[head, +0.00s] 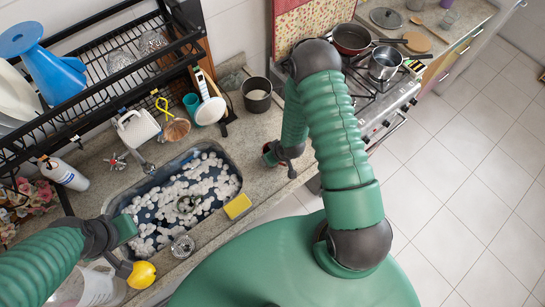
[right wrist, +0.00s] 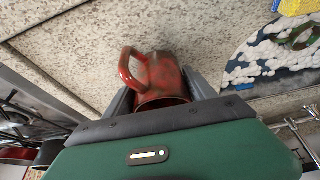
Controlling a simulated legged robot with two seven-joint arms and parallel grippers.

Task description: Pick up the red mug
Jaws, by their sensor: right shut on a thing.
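The red mug (right wrist: 160,78) is between the two dark fingers of my right gripper (right wrist: 163,92) in the right wrist view. Its handle points up and to the left, and its lower part is hidden by my gripper body. In the head view, only a small part of the mug (head: 267,149) shows beside my right gripper (head: 282,162), over the counter right of the sink. I cannot tell if the mug touches the counter. My left gripper (head: 124,266) is at the lower left in the head view, by a yellow lemon-like thing; its fingers are unclear.
A foamy sink (head: 228,158) lies left of the mug, with a yellow sponge (head: 238,206) on its right edge. A dark pot (head: 257,95) stands behind. The stove (head: 385,105) is to the right. A black dish rack (head: 110,90) rises at the left.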

